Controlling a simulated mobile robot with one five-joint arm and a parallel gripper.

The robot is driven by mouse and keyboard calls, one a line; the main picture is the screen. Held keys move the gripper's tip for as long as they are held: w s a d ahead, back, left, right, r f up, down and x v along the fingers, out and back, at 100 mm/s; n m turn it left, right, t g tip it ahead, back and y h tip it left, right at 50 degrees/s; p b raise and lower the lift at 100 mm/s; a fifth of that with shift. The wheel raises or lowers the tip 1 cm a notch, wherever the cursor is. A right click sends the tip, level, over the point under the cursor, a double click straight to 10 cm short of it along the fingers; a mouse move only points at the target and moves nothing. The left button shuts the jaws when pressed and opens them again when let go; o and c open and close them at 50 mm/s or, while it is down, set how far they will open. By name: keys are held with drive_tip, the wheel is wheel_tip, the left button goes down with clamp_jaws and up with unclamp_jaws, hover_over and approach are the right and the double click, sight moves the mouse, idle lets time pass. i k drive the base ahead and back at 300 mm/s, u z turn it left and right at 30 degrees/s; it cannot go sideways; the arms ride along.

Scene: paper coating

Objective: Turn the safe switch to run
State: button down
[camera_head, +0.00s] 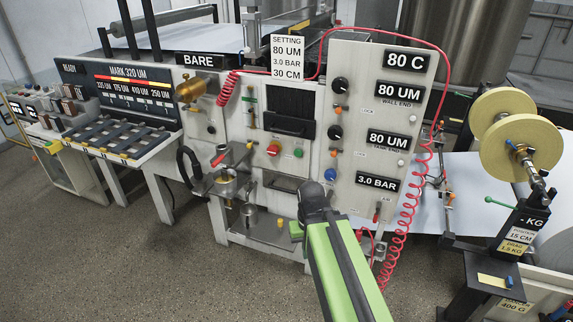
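No label reading safe or run can be made out, so I cannot tell which control is the safe switch. A white machine panel in the middle carries a red knob (273,148) with a green button (298,153) to its right. A red-handled lever (219,155) sticks out lower left of the knob. The tall grey panel to the right has black knobs (340,85) and a blue knob (330,174). My green arm rises from the bottom edge to a dark joint in front of the lower panel. My gripper's fingers do not show.
A coiled red hose (408,220) hangs right of the tall panel. A stand with yellow rolls (521,148) is at the right. A rack of dark bars (125,134) fronts the left machine. Open floor (120,260) lies at lower left.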

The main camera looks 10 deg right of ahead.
sight(275, 148)
drive_tip(key=u, duration=0.2)
drive_tip(key=i, duration=0.75)
drive_tip(key=z, duration=0.5)
drive_tip(key=k, duration=0.1)
drive_tip(key=u, duration=2.95)
drive_tip(key=k, duration=0.65)
drive_tip(key=z, duration=0.3)
drive_tip(key=i, duration=0.5)
drive_tip(key=u, duration=0.05)
